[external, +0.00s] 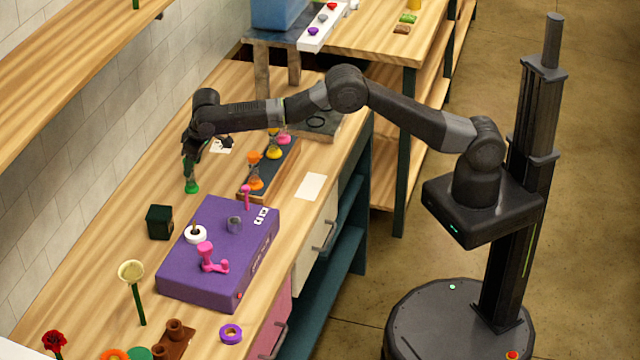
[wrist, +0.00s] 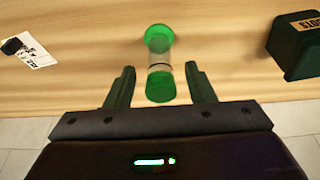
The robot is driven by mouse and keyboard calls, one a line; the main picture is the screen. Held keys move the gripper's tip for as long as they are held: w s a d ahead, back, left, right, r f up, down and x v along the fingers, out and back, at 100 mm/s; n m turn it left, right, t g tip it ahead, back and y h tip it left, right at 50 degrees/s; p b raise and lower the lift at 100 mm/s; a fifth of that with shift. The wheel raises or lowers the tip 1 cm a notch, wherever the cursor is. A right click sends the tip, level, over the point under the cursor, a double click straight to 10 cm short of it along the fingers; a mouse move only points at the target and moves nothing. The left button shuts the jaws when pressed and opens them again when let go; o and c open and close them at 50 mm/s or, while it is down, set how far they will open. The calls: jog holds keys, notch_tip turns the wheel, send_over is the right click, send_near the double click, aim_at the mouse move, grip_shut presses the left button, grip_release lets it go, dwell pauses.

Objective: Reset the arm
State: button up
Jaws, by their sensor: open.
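My gripper (wrist: 160,90) is open, pointing down over the wooden worktable (external: 110,230). Its two dark fingers show at either side in the wrist view. A small clear tube with green ends (wrist: 160,65) stands on the table between and just beyond the fingers, apart from both. Its green base (external: 192,187) shows below my gripper in the external view; its upper part is hidden by the fingers. My arm reaches out from its column across the table.
A dark green box (wrist: 297,45) stands near my gripper. A purple box (external: 200,265) with pink and white fittings is nearer the front. A dark tray (external: 262,190) holds orange, yellow and pink pieces. A cream flower (external: 131,272) stands at the front left. A tiled wall and shelf run along the left.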

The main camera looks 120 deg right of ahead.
jog(key=x, duration=0.3)
jog(key=shift+f+p, duration=0.2)
jog(key=shift+p, duration=0.1)
jog(key=shift+w+d+r, duration=0.15)
jog(key=shift+r+b, duration=0.4)
jog(key=shift+r, duration=1.05)
